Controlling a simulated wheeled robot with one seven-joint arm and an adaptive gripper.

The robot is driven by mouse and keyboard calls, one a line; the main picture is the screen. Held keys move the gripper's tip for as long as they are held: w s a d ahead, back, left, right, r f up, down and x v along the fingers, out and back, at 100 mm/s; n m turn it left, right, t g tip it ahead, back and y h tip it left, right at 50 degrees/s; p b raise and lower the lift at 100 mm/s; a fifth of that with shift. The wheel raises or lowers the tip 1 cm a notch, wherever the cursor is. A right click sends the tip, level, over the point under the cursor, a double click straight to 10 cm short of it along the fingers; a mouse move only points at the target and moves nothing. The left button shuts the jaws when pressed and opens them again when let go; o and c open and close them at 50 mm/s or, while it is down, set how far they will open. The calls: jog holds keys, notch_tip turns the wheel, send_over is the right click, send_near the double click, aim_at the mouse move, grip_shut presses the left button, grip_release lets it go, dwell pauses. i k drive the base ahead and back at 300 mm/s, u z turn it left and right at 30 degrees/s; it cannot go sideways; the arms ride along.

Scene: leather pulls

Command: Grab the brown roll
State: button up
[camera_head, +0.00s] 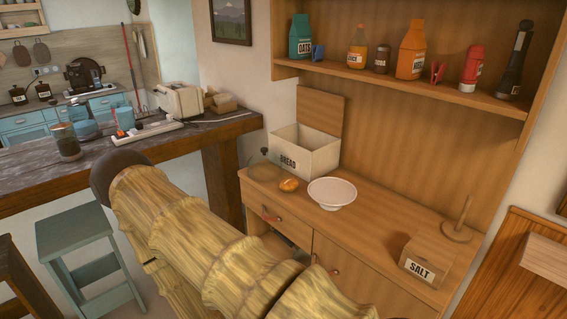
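The brown roll (289,185) is a small, rounded, orange-brown bun. It lies on the wooden counter of the cabinet, between the bread box and a white bowl. My arm, with a yellow wood-like surface, fills the lower middle of the view and reaches toward the left. I cannot make out my gripper or its fingers in this view. Nothing covers the roll.
A white bowl (332,193) stands right of the roll. An open box marked BREAD (318,161) stands behind it. A salt box (421,262) and a wooden stand (457,232) are at the counter's right. A shelf (400,88) with bottles hangs above. A blue stool (74,228) stands left.

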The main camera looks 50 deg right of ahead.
aim_at(289, 185)
jog(key=z, duration=0.65)
jog(key=i, duration=0.85)
jog(key=z, duration=0.85)
